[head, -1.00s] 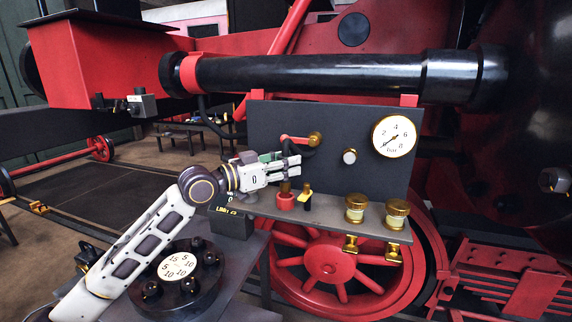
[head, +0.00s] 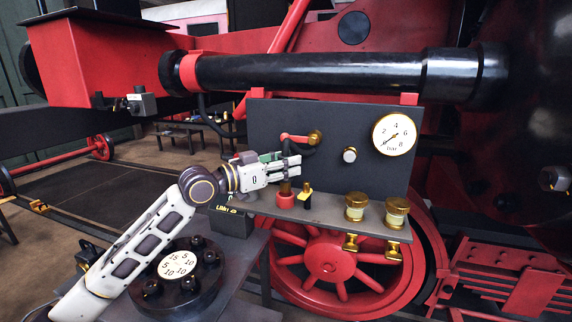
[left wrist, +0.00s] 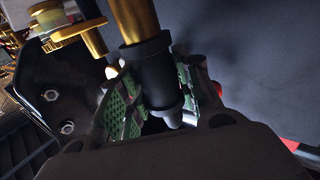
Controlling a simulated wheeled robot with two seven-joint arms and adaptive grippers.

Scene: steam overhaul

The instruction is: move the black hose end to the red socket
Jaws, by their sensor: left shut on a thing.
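My left gripper (head: 286,167) is shut on the black hose end, in front of the dark panel. In the left wrist view, the black hose end (left wrist: 147,75) sits between the green finger pads of the gripper (left wrist: 158,100), with a brass tube (left wrist: 135,20) extending from its collar. In the head view, the fingers hide most of the hose end, and its brass tip points down at the red socket (head: 285,201) on the shelf. I cannot tell whether the tip is inside the socket or just above it. My right gripper is not in view.
A black-and-yellow fitting (head: 306,196) stands close right of the socket. The dark panel (head: 355,185) carries a gauge (head: 394,135) and a red lever (head: 294,138) just above the fingers.

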